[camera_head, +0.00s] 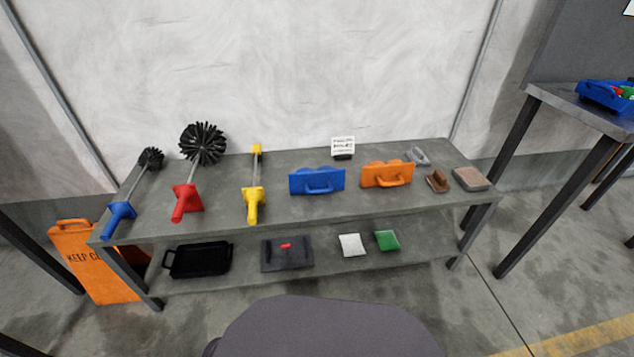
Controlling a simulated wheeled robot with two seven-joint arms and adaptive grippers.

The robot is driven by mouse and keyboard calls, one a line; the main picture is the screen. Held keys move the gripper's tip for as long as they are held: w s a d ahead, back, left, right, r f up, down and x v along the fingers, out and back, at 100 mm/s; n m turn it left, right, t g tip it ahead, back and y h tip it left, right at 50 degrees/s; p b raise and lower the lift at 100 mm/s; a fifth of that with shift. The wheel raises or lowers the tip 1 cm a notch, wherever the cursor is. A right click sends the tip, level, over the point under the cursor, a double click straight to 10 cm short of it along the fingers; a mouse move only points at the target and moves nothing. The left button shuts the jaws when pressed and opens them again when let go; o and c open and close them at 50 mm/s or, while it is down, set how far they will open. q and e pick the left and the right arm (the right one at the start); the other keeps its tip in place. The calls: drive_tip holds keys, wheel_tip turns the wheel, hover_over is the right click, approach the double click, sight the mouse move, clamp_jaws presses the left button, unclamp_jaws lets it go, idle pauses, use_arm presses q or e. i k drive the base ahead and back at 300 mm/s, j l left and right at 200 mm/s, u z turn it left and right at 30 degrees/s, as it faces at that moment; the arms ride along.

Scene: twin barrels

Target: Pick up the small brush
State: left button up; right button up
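The small brush (135,195) lies at the left end of the grey table's top. It has a blue handle (119,219) toward the front edge, a thin metal shaft, and a small round black bristle head (151,158) toward the back. A larger brush with a red handle (186,201) and a big black bristle head (202,144) lies to its right. Neither of my grippers shows in the head view, so their state is hidden.
The grey table (290,215) also holds a yellow-handled tool (254,190), blue (317,181) and orange (386,174) handled blocks. A black tray (199,260) sits on the lower shelf. An orange sign (88,265) stands at the left.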

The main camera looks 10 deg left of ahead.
sight(149, 158)
drive_tip(key=u, duration=1.55)
